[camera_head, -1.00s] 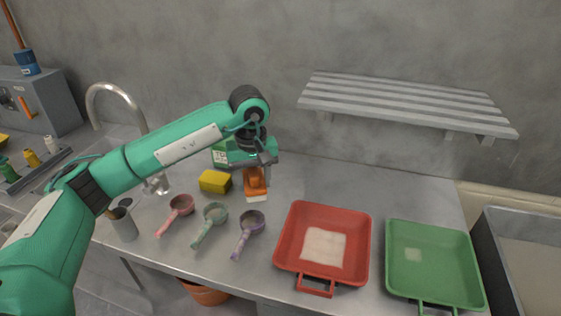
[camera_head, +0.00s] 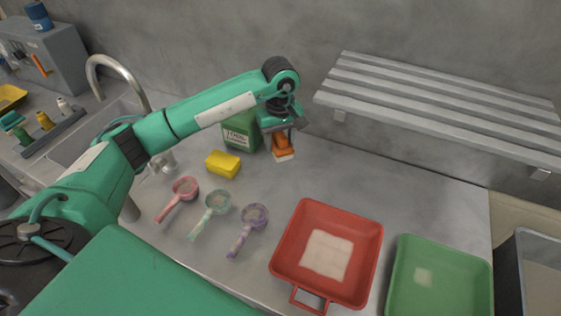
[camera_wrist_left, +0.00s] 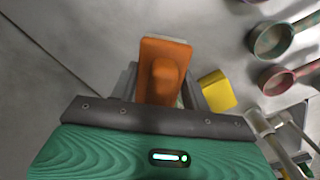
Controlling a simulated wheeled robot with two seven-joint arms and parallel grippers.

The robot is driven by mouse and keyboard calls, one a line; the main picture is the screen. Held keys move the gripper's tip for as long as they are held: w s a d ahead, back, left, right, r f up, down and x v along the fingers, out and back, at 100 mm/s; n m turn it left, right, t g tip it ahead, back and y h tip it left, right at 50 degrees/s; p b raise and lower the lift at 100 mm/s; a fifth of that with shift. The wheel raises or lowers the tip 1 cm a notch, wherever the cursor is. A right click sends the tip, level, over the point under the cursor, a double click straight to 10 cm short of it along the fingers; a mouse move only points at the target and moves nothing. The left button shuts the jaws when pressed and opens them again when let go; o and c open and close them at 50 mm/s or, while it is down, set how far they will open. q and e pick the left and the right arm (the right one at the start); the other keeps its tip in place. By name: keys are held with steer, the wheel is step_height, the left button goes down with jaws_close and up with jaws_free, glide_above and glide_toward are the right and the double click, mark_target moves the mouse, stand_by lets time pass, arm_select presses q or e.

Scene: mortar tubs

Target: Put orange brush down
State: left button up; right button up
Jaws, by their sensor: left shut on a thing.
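The orange brush (camera_head: 282,146) with pale bristles is between the fingers of my left gripper (camera_head: 280,139), near the back of the metal counter (camera_head: 400,182). In the left wrist view the brush (camera_wrist_left: 163,70) points away from the palm, with my left gripper (camera_wrist_left: 160,92) shut on its handle. I cannot tell whether its bristles touch the counter. My right gripper is not in view.
A green container (camera_head: 240,132) and a yellow sponge (camera_head: 223,164) stand left of the brush. Several scoops lie in front, including a purple one (camera_head: 254,216). A red tray (camera_head: 283,262) and a green tray (camera_head: 440,255) are front right. A slatted shelf (camera_head: 440,105) overhangs the back right.

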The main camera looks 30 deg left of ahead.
arm_select(q)
steer(key=p, duration=0.1)
glide_above(280, 174)
step_height(280, 174, down, 6)
steer(key=shift+r, duration=0.1)
step_height(280, 174, down, 4)
steer(key=shift+r+p, duration=0.25)
steer(key=shift+p, duration=0.2)
steer(key=shift+f, duration=0.25)
steer(key=shift+f, duration=0.1)
steer(key=shift+f+b, duration=0.15)
steer(key=shift+b, duration=0.15)
steer(key=o, duration=1)
steer(key=shift+o, duration=0.2)
